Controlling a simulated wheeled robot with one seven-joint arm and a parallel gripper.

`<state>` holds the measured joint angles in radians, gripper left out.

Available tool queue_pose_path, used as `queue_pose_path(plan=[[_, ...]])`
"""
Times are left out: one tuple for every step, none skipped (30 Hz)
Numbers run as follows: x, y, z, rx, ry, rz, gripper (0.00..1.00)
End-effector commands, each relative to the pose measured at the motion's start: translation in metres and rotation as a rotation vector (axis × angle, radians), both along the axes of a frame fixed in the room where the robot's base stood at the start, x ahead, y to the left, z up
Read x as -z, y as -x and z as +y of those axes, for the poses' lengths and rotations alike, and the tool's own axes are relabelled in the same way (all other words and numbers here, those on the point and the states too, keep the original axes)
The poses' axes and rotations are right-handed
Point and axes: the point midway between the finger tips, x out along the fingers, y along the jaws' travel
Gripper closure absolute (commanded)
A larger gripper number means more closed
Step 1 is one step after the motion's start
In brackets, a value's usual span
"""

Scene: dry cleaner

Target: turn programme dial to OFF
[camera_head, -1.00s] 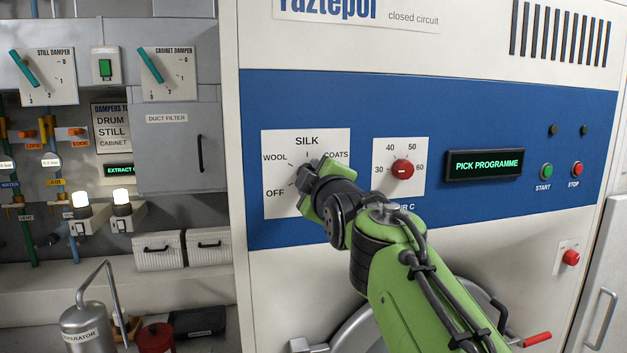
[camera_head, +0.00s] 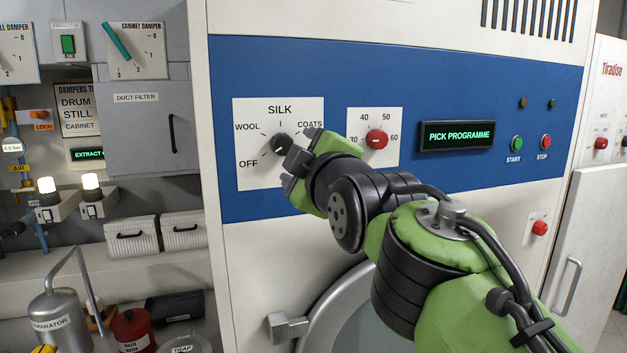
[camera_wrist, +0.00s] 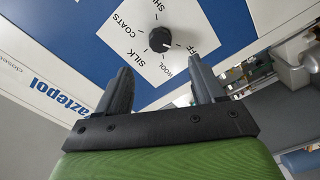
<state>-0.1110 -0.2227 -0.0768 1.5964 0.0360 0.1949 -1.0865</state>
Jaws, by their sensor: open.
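The programme dial (camera_head: 281,143) is a dark round knob on a white plate (camera_head: 243,181) on the blue panel. The plate reads OFF, WOOL, SILK and COATS. In the wrist view the dial (camera_wrist: 160,40) shows whole, with a small light mark on its OFF/WOOL side; I cannot tell its exact setting. My gripper (camera_head: 302,149) is just right of the dial in the head view. In the wrist view my gripper (camera_wrist: 164,74) is open and empty, with the dial beyond the fingertips, not between the fingers.
A red temperature dial (camera_head: 377,140) sits close to the right of my gripper. Further right are a PICK PROGRAMME display (camera_head: 456,135), a green start button (camera_head: 517,143) and a red stop button (camera_head: 546,141). A round door (camera_head: 345,310) is below.

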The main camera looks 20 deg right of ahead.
Motion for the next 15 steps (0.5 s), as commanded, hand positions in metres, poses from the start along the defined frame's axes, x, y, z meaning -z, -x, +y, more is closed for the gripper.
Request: queue_pose_path(plan=[[0.002,0.015,0.000,0.000,0.000,-0.004,0.32],[0.002,0.022,0.000,0.001,0.000,-0.003,0.32],[0.002,0.030,0.000,0.001,0.000,-0.002,0.32],[0.002,0.036,0.000,0.001,0.000,-0.003,0.32],[0.001,0.041,-0.001,0.002,0.000,-0.001,0.32],[0.001,0.046,0.000,0.001,0.000,0.000,0.32],[0.002,0.049,0.000,0.001,0.000,0.000,0.32],[0.001,0.052,0.000,0.001,0.000,0.000,0.32],[0.001,0.054,0.000,0.001,0.001,0.000,0.32],[0.001,0.055,0.000,0.000,0.001,0.001,0.32],[0.001,0.055,0.000,0.000,0.001,0.001,0.32],[0.001,0.055,0.000,0.000,0.001,0.001,0.32],[0.001,0.055,0.000,0.000,0.001,0.002,0.32],[0.000,0.055,0.000,0.000,0.001,0.002,0.32],[0.000,0.055,0.000,0.000,0.001,0.002,0.32]])
